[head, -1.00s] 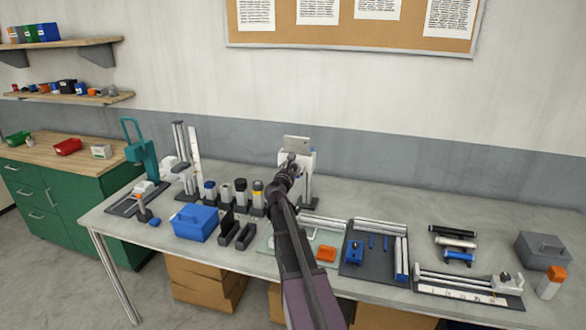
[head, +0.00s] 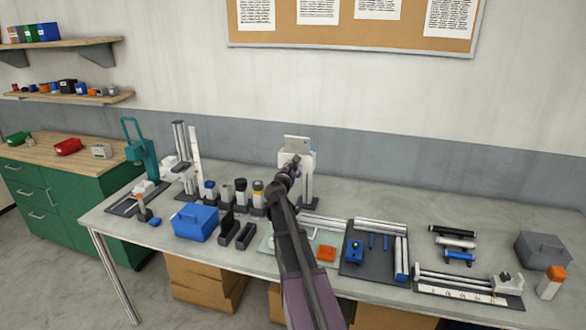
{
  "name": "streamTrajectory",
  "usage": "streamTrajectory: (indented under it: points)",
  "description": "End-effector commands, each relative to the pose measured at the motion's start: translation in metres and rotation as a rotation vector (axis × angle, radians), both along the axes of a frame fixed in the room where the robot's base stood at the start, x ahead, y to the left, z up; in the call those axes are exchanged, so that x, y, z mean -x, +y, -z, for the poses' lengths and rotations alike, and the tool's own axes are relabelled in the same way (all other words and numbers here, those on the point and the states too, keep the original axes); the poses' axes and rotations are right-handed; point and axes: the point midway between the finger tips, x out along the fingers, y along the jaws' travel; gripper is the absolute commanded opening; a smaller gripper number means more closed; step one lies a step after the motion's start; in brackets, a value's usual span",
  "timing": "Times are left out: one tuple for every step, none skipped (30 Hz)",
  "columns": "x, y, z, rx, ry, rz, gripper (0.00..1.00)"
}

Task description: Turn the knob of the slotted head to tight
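A white upright device (head: 309,160) with a grey plate (head: 297,143) on top stands at the back middle of the bench, on a post. My gripper (head: 295,160) is at the front of this device and covers much of it. I cannot tell whether it touches the device, or whether its fingers are open or shut. No knob can be made out there; it may be hidden behind my gripper. I cannot tell for certain which thing is the slotted head.
Left of my arm are several small bottles (head: 241,190), a blue box (head: 195,222) and a teal press (head: 137,150). Right of it lie an orange block (head: 326,253), a dark tray (head: 372,262) and a rail fixture (head: 460,287). The back right of the bench (head: 390,195) is clear.

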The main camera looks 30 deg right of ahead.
Motion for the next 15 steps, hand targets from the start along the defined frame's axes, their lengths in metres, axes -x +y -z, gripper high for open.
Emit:
streamTrajectory:
  points:
    - [-0.0008,-0.0011,-0.0004,-0.021,-0.028,0.0,0.01]
    - [-0.0008,-0.0012,-0.0004,-0.037,-0.047,0.0,0.01]
    - [-0.0008,-0.0013,-0.0003,-0.059,-0.073,0.0,0.01]
    - [-0.0008,-0.0013,-0.0003,-0.076,-0.094,0.0,0.01]
    - [-0.0007,-0.0014,-0.0003,-0.093,-0.115,0.0,0.01]
    - [-0.0007,-0.0015,-0.0003,-0.117,-0.145,0.0,0.01]
    - [-0.0006,-0.0016,-0.0002,-0.135,-0.166,0.0,0.01]
    - [-0.0005,-0.0016,-0.0002,-0.152,-0.188,0.0,0.01]
    - [-0.0006,-0.0017,0.0,-0.176,-0.217,0.0,0.01]
    - [-0.0004,-0.0017,0.0,-0.195,-0.24,0.0,0.01]
    - [-0.0005,-0.0018,0.0,-0.213,-0.262,0.0,0.01]
    - [-0.0005,-0.0019,0.0,-0.237,-0.291,0.0,0.01]
    - [-0.0004,-0.002,0.0001,-0.255,-0.313,0.0,0.01]
    - [-0.0004,-0.002,0.0002,-0.273,-0.335,0.0,0.01]
    - [-0.0004,-0.002,0.0002,-0.297,-0.364,0.0,0.01]
